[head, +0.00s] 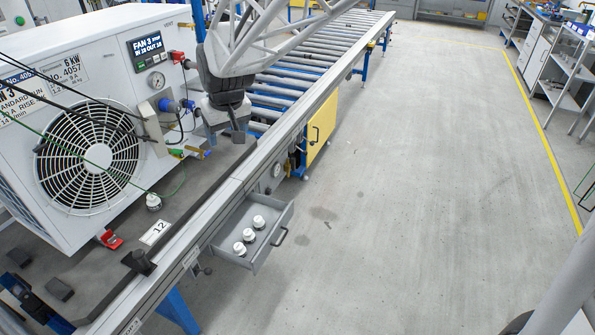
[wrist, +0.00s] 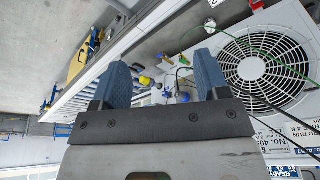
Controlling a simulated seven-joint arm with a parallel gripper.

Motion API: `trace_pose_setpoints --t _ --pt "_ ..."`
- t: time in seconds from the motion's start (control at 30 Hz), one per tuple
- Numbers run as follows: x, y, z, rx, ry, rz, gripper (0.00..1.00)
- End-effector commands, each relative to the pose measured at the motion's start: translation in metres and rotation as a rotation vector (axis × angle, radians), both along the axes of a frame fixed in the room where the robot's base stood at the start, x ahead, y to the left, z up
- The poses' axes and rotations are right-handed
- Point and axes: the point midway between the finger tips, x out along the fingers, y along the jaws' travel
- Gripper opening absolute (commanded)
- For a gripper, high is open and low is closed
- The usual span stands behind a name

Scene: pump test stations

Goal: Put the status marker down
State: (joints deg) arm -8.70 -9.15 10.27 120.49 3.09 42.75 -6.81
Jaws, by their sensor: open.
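A white, round, knob-like status marker (head: 153,201) stands upright on the dark bench surface, in front of the fan unit and beside the "12" label. It also shows small at the top of the wrist view (wrist: 210,22). My gripper (head: 227,138) is above the bench edge, right of the unit's valves and well apart from the marker. In the wrist view its two blue fingers (wrist: 161,72) are spread with nothing between them. Three similar white markers (head: 249,235) stand in the open grey drawer (head: 287,215).
The white fan unit (head: 85,110), with a gauge, valves and hanging cables, fills the left. A green wire (head: 178,188) runs close to the standing marker. A roller conveyor (head: 325,50) leads away at the back. The floor at right is clear.

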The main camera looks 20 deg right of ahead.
Motion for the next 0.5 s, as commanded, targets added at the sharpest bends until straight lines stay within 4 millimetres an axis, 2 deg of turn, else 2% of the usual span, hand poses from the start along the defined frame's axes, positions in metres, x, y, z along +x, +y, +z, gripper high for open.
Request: trace_pose_setpoints --t 0.03,0.2,0.5 --pt "-0.014 -0.007 0.005 0.0 -0.002 -0.012 0.68" --pt "-0.06 -0.028 0.015 -0.004 0.006 -0.049 0.68" --pt "-0.142 -0.06 0.023 -0.01 0.018 -0.118 0.68"
